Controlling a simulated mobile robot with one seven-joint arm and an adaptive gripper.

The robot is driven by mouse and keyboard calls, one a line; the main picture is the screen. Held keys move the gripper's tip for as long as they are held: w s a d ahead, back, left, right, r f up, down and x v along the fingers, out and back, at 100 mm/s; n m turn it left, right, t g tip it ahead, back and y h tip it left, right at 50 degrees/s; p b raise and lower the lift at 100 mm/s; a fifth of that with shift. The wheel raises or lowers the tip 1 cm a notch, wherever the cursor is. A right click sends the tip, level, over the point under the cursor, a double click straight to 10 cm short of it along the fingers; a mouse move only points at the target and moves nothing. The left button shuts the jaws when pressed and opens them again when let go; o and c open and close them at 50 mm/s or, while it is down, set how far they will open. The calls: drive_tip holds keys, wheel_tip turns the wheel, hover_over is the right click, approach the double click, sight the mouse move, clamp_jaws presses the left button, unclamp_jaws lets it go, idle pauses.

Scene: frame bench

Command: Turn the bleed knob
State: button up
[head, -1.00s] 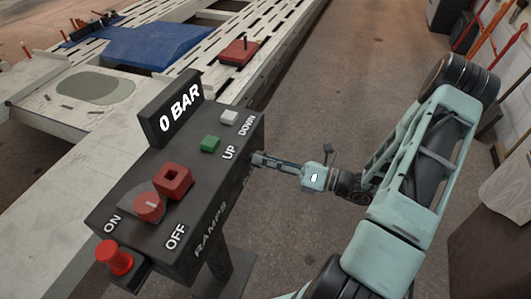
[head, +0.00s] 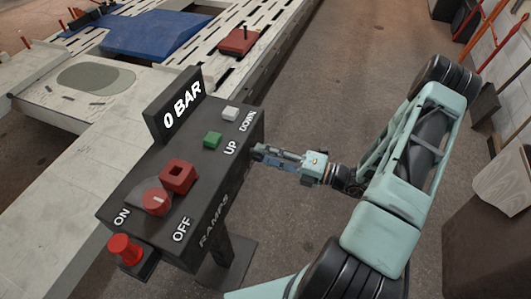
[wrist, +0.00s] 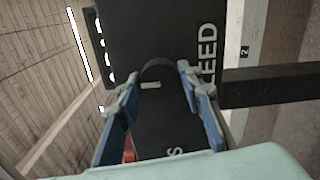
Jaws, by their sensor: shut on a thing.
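The dark bleed knob (wrist: 156,70) is on the side of the black control box, beside a partly visible white label ending in "EED" in the wrist view. A small pale mark shows on it. My gripper (wrist: 158,88) is shut on the knob, with one blue finger on each side. In the head view my gripper (head: 257,152) reaches the right side of the control box (head: 222,170). The knob cannot be made out clearly there. The display (head: 181,107) on top of the box reads "0 BAR".
The box top carries a red rotary switch (head: 155,201), a red square part (head: 178,176), a green button (head: 212,139) and a white button (head: 230,113). A red push-button (head: 124,248) sits at its near end.

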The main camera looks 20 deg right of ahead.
idle(0.4)
drive_tip(key=o, duration=1.2)
drive_tip(key=shift+c, duration=0.2)
drive_tip(key=v, duration=1.2)
